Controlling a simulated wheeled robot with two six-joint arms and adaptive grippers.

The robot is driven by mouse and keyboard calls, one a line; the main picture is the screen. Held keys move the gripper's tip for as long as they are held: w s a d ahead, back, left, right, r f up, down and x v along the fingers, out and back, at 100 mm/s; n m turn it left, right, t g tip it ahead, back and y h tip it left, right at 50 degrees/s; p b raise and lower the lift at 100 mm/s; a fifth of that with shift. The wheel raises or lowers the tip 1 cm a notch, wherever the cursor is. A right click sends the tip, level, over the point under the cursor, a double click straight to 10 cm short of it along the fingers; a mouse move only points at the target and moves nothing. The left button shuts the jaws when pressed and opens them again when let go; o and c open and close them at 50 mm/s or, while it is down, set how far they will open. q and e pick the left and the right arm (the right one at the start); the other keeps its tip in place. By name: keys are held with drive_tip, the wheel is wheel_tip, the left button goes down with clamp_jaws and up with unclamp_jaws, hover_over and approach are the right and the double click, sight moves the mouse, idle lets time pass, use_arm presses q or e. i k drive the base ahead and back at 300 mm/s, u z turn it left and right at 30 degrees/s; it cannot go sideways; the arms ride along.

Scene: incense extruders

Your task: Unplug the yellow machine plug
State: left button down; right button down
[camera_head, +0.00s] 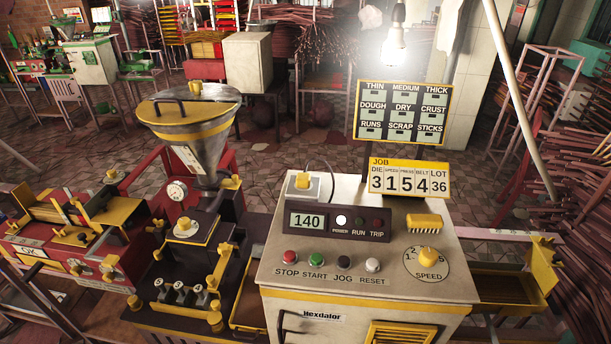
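A yellow plug (303,181) sits in a pale socket box (311,188) at the back left of the cream control cabinet's top. A thin dark cable (331,175) arches up beside it on the right. The cabinet (350,276) carries a panel reading 140 (307,221). Its POWER lamp (341,220) is white and bright, while the RUN and TRIP lamps look dark. Neither of my grippers shows in the head view.
STOP, START, JOG and RESET buttons (316,259), a SPEED knob (428,256) and a yellow brush-like block (424,221) lie in front of and right of the socket. A job board (408,178) stands behind. A hopper machine (190,135) rises at left.

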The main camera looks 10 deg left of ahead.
sight(303, 181)
drive_tip(key=z, duration=2.2)
drive_tip(key=k, duration=1.25)
drive_tip(key=u, duration=2.1)
drive_tip(key=i, duration=0.5)
drive_tip(key=z, duration=0.1)
